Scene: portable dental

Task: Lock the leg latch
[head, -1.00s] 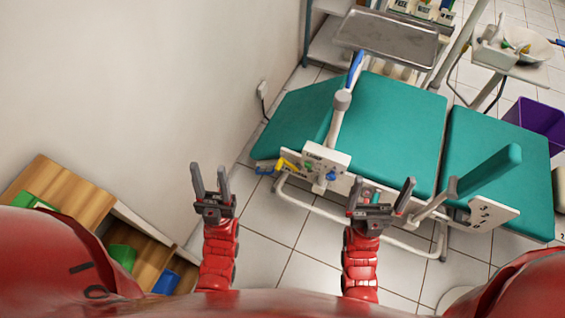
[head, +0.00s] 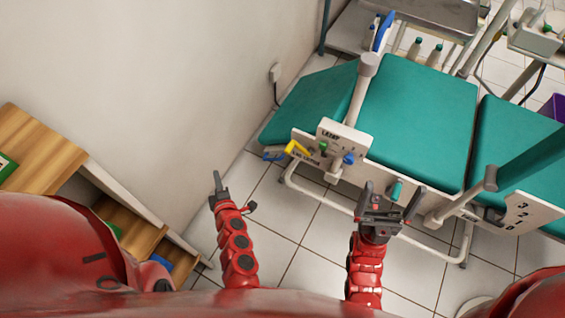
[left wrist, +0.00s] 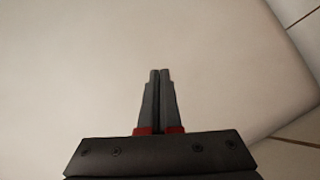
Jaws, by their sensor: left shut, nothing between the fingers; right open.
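The green dental chair (head: 415,105) has a white side panel with small coloured controls. A yellow lever (head: 297,149) sits at the panel's left end, beside small lettering too blurred to read surely; it may be the leg latch. My left gripper (head: 217,174) is shut and empty, left of and below the lever, apart from it. In the left wrist view its closed fingers (left wrist: 160,72) point at a bare pale surface. My right gripper (head: 392,188) is open and empty in front of the chair's side, near a teal knob (head: 396,190).
A box marked LAMP (head: 341,136) carries a post, with a blue knob (head: 349,159) below. The white wall (head: 150,90) and wooden shelf (head: 45,155) bound the left. Tiled floor (head: 310,225) is open between my arms.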

